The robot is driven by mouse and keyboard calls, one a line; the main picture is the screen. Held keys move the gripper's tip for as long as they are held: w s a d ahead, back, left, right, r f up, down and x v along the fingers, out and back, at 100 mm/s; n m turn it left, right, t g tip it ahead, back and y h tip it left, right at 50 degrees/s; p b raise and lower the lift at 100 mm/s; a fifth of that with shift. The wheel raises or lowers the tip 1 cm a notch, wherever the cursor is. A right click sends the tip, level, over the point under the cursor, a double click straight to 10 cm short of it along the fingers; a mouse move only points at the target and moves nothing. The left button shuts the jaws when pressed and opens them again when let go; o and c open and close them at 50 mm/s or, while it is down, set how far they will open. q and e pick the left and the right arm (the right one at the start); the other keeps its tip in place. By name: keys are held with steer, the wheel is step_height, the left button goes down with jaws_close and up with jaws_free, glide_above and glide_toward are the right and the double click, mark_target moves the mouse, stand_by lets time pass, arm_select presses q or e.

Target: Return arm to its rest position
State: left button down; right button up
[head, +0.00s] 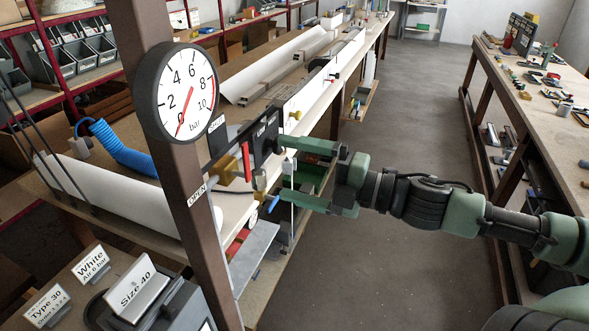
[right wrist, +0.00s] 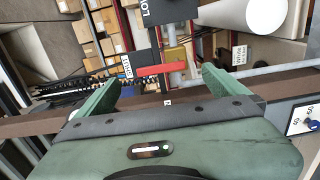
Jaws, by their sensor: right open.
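My right gripper (head: 284,168) reaches in from the right in the head view. Its two green fingers are spread, with nothing seen held between them. It is at the valve by the brown post, close to a dark block (head: 265,138) and a brass fitting (head: 260,181). A red lever (head: 246,162) is on this valve. In the right wrist view the open gripper (right wrist: 162,80) has the red lever (right wrist: 161,70) lying across the gap between its fingertips; I cannot tell whether they touch. My left gripper is not in view.
A round pressure gauge (head: 187,92) sits on the brown post (head: 180,190), its needle near zero. The grey floor (head: 408,110) is open up to the right bench (head: 560,110).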

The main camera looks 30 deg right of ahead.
stand_by(0.3)
